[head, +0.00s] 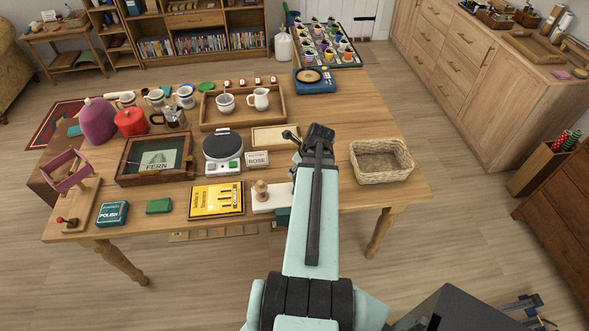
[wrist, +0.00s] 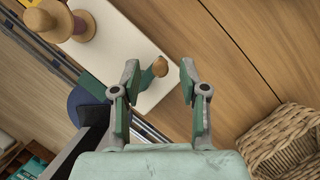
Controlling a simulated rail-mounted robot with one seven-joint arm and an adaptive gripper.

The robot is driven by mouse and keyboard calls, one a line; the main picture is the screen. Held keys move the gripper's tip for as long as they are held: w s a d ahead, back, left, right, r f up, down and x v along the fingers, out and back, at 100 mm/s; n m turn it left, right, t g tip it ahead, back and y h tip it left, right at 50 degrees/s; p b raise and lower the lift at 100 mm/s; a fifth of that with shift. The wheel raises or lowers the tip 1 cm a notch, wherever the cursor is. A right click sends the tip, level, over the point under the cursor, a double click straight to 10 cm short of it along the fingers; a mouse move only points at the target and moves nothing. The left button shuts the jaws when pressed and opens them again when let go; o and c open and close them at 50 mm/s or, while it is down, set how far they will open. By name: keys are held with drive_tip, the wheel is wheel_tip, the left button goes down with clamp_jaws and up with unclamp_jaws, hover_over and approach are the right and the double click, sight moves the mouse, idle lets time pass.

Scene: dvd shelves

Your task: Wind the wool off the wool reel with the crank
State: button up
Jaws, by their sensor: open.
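A pale board (head: 270,203) at the table's front edge carries a wooden spool (head: 261,190). In the wrist view the board (wrist: 130,50) and spool (wrist: 65,20) are at upper left. My gripper (wrist: 160,78) is open, with a small brown knob (wrist: 160,66) in the gap near its left finger. In the head view my arm partly hides the gripper (head: 294,160). A wooden stand (head: 78,205) with a mauve frame (head: 66,172) and a red knob is at far left.
A wicker basket (head: 382,160) stands to the right. The table is bare between my arm and the basket.

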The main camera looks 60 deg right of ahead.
drive_tip(key=shift+x, duration=1.15)
clamp_jaws()
drive_tip(key=shift+w+n, duration=0.1)
drive_tip(key=shift+n, duration=0.2)
